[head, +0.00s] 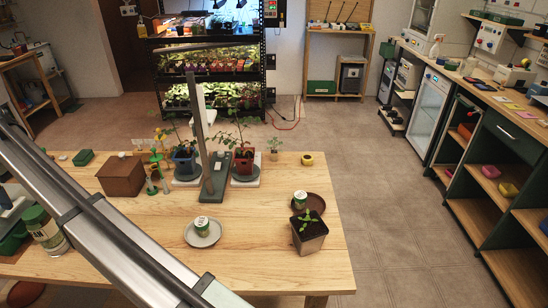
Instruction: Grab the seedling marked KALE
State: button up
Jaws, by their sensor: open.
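No KALE lettering is readable in the head view, so I cannot tell which plant carries it. A small seedling in a dark square pot (309,239) stands at the table's front right. Small white-and-green cups stand on a grey saucer (203,240) and a brown saucer (317,202). A small sprout (275,146) is at the back edge. My arm crosses the lower left; its gripper is not visible.
The wooden table (265,265) has clear room at front centre. A brown box (121,177), a green-lidded jar (44,231) and a yellow pot (307,159) stand on it. A lit plant rack (208,75) is behind. The post is an obstacle mid-table.

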jog(key=shift+c, duration=0.5)
jog(key=c, duration=0.7)
jog(key=shift+o, duration=0.2)
